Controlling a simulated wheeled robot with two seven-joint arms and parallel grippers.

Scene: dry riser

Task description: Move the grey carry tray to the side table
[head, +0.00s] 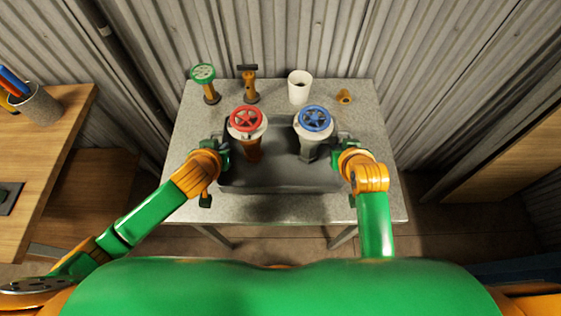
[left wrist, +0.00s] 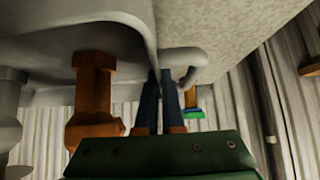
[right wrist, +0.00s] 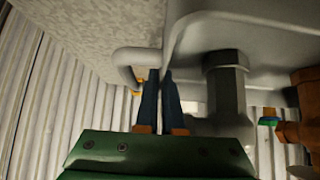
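The grey carry tray (head: 282,188) is at the middle of the speckled grey table (head: 190,125). It holds a red-wheeled valve (head: 247,122) with an orange body and a blue-wheeled valve (head: 315,122) with a grey body, both upright. My left gripper (head: 222,152) is at the tray's left end; its fingers (left wrist: 162,100) look closed together at the left handle (left wrist: 200,60). My right gripper (head: 341,148) is likewise at the right handle (right wrist: 122,60), fingers (right wrist: 160,100) close together. The fingers partly hide both handles. I cannot tell if the tray touches the table.
Behind the tray stand a green-wheeled part (head: 204,78), an orange fitting (head: 249,88), a white cup (head: 299,86) and a small orange piece (head: 344,96). A wooden table (head: 50,150) at left bears a pen cup (head: 37,103). Another wooden surface (head: 510,150) at right looks bare.

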